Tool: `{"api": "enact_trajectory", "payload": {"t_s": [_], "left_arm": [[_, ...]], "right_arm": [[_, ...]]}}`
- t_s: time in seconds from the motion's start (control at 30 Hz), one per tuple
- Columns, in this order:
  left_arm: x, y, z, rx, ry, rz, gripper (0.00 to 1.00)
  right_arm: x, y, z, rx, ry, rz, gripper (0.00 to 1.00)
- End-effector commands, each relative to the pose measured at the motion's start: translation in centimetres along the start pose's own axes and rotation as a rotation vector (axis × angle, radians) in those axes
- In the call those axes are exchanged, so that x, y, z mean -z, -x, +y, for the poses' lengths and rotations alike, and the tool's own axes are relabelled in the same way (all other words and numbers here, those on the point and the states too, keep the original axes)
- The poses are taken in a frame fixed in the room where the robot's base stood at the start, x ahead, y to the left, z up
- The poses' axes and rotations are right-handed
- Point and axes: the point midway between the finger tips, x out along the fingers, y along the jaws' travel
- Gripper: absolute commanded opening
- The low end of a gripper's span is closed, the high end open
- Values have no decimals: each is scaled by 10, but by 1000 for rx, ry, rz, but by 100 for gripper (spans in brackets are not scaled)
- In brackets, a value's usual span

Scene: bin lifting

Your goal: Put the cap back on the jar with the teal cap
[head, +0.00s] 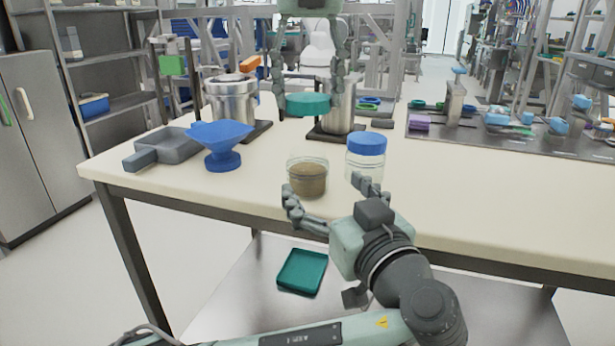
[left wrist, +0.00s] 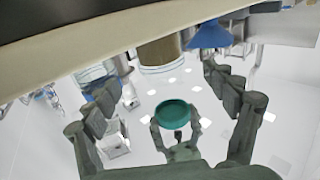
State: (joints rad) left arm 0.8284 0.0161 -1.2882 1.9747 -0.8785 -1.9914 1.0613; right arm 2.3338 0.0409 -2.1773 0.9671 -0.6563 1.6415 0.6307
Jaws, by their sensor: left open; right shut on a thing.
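An open clear jar (head: 307,178) with brown contents stands upright on the table near its front edge; it also shows in the left wrist view (left wrist: 160,53). My right gripper (head: 309,95) is shut on the teal cap (head: 308,104) and holds it level in the air, above and behind the jar. The cap also shows in the left wrist view (left wrist: 175,113). My left gripper (head: 322,190) is open at the table's front edge. Its fingers point at the jar, one towards each side, apparently not gripping it. Whether they touch it, I cannot tell.
A blue-capped jar (head: 366,158) stands just right of the open jar, close to my left finger. A blue funnel (head: 221,145) and grey pan (head: 172,146) stand left, metal pots (head: 233,100) behind. A teal tray (head: 302,272) lies on the lower shelf. The table's right front is clear.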

Motion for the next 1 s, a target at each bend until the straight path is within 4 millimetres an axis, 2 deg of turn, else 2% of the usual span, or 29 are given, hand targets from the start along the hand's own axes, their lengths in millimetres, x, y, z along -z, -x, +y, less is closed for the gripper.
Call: {"api": "enact_trajectory", "payload": {"t_s": [0.4, 0.6, 0.77, 1.0], "left_arm": [[2, -74, -2, 7, -2, 6, 85], [1, -100, -2, 5, -1, 1, 85], [1, -110, -1, 2, 1, 1, 85], [0, -111, -1, 2, 1, 0, 85]], "right_arm": [[0, 0, 0, 0, 0, 0, 41], [0, 0, 0, 0, 0, 0, 41], [0, 0, 0, 0, 0, 0, 41], [0, 0, 0, 0, 0, 0, 41]]}}
